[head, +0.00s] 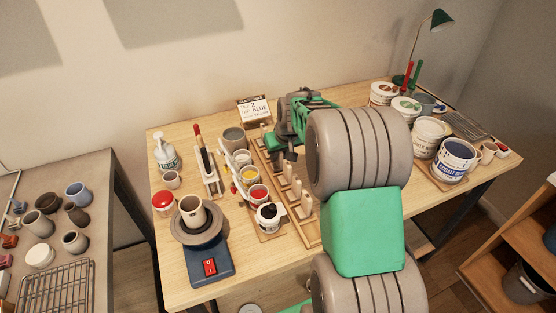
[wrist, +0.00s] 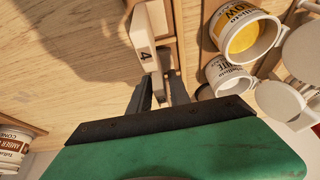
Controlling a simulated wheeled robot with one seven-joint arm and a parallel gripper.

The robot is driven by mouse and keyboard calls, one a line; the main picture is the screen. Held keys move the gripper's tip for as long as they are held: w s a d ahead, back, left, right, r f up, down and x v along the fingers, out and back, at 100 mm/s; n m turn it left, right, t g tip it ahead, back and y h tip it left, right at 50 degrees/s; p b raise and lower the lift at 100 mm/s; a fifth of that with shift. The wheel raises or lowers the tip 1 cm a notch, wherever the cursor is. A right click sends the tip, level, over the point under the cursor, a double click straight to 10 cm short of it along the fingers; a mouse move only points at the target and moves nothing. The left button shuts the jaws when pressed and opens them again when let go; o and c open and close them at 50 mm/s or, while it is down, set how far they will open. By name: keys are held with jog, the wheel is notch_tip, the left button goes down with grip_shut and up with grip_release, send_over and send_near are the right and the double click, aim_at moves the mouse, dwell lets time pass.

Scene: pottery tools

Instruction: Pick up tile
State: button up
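A pale tile (wrist: 146,50) marked with a 4 stands in a wooden rack in the wrist view. Similar pale tiles (head: 297,188) stand in a row along the wooden rack (head: 312,238) in the head view. My gripper (head: 283,156) is low over the far part of this rack. In the wrist view my gripper (wrist: 160,88) has its two dark fingers apart, close to the lower end of the numbered tile. I cannot tell whether they touch it. My arm hides part of the rack in the head view.
Glaze cups, including a yellow one (wrist: 243,38), stand close beside the rack. A boxed card (head: 254,110) stands behind it. A banding wheel (head: 198,225) holding a cup is at the front left. Tubs (head: 457,155) crowd the right side.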

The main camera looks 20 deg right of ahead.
grip_shut()
jog(key=shift+r, duration=0.1)
dwell(0.3)
